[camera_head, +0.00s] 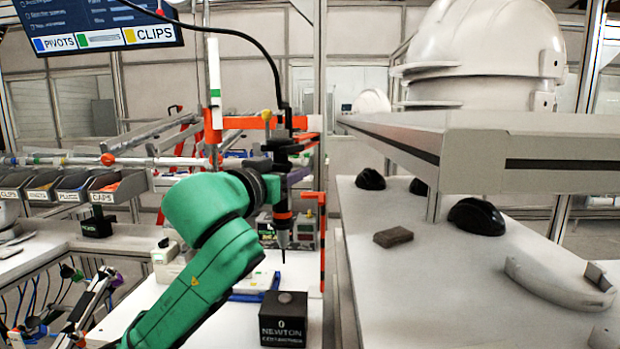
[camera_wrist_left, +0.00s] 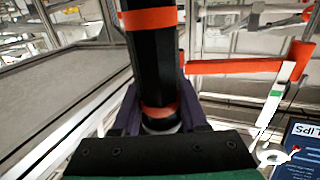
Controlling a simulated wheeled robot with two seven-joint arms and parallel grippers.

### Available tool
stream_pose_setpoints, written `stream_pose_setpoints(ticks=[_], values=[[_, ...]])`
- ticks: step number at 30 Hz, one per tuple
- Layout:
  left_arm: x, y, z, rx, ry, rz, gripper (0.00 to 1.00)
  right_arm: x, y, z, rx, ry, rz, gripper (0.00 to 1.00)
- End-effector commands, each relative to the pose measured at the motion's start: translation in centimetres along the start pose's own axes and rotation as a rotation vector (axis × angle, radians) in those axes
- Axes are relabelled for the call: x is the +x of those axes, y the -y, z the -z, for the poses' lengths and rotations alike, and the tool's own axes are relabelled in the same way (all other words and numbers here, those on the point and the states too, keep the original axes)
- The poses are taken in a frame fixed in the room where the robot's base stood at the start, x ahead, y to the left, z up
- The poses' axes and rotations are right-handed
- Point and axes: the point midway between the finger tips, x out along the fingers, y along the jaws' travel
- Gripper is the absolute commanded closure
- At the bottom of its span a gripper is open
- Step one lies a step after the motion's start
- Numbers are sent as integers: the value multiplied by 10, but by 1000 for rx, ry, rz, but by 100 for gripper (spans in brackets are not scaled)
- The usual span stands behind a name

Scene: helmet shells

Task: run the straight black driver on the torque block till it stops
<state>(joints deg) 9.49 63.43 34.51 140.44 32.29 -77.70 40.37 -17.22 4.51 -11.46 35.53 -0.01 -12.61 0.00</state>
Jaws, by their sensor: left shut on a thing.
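My left gripper (camera_head: 284,165), at the end of the green arm, is shut on the straight black driver (camera_head: 283,225). The driver has orange bands and hangs upright, its thin tip pointing down. A dark cable runs up from its top. In the left wrist view the driver (camera_wrist_left: 152,60) stands between the fingers of the gripper (camera_wrist_left: 158,112). The torque block (camera_head: 283,322), a black box marked NEWTON with a round fitting on top, stands on the white bench below. The driver's tip appears above the block, with a gap between them in the picture. My right gripper is not in view.
A blue-edged tray (camera_head: 262,283) lies behind the block. An orange frame (camera_head: 322,235) stands just right of the driver. Labelled parts bins (camera_head: 117,186) line the left. A grey raised shelf (camera_head: 530,150) with white helmet shells (camera_head: 485,50) fills the right.

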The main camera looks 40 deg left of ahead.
Motion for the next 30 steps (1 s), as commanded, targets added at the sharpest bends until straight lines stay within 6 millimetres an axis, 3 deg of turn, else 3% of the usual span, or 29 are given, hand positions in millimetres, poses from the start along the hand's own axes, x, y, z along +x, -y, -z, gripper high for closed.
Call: stream_pose_setpoints(ticks=[2,13,30], values=[[0,0,-16,-1,1,-1,100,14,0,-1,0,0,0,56],[0,0,-18,-1,1,0,100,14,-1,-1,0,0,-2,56],[-1,0,-56,0,2,-1,100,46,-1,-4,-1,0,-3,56]])
